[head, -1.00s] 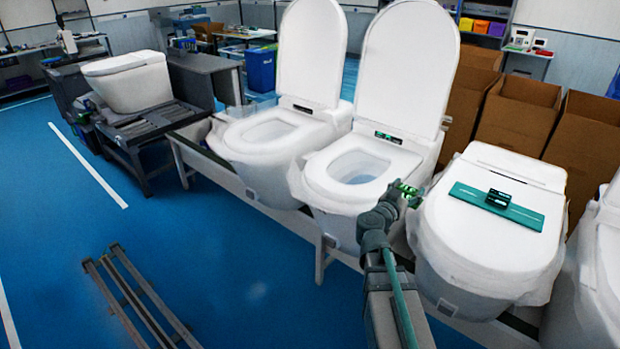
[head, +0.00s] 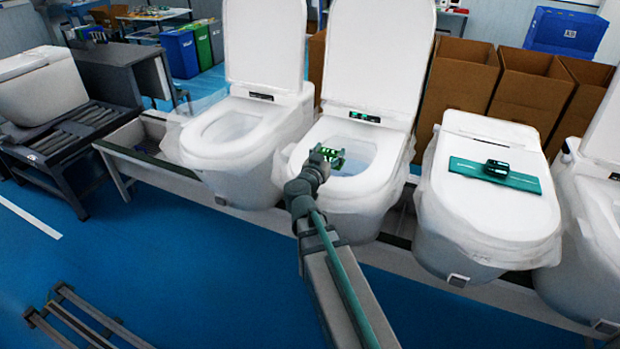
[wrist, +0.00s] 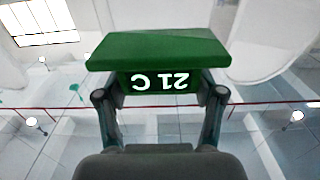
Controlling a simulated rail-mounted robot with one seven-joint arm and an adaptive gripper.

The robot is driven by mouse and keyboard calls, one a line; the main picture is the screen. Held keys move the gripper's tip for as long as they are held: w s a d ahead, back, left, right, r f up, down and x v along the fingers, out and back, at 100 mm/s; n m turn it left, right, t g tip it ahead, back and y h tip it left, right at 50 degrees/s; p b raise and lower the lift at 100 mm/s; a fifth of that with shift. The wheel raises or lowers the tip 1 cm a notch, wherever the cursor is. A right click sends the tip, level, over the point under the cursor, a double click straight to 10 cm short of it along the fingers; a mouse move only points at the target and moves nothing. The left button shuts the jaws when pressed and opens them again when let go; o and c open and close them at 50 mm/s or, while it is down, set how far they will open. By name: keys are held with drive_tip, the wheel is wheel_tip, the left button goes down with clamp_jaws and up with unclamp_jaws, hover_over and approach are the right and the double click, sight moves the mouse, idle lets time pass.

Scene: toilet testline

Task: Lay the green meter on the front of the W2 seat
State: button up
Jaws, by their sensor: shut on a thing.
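My gripper (head: 322,154) is shut on the green meter (head: 335,158). The middle toilet's lid (head: 378,50) stands raised. No W2 label can be read on any toilet.
Another toilet (head: 215,150) with a raised lid stands to the left. On the right, a closed toilet (head: 480,215) bears a teal strip (head: 465,168) with a dark device (head: 497,168). Cardboard boxes (head: 460,75) stand behind. Blue floor (head: 200,280) is open in front.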

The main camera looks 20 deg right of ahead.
drive_tip(key=shift+w+a+f, duration=0.15)
drive_tip(key=shift+f, duration=3.85)
drive_tip(key=shift+f, duration=0.1)
drive_tip(key=o, duration=1.3)
drive_tip(key=shift+c, duration=0.2)
drive_tip(key=shift+a, duration=0.1)
drive_tip(key=p+v, duration=0.7)
drive_tip(key=v, duration=0.5)
drive_tip(key=shift+r, duration=0.2)
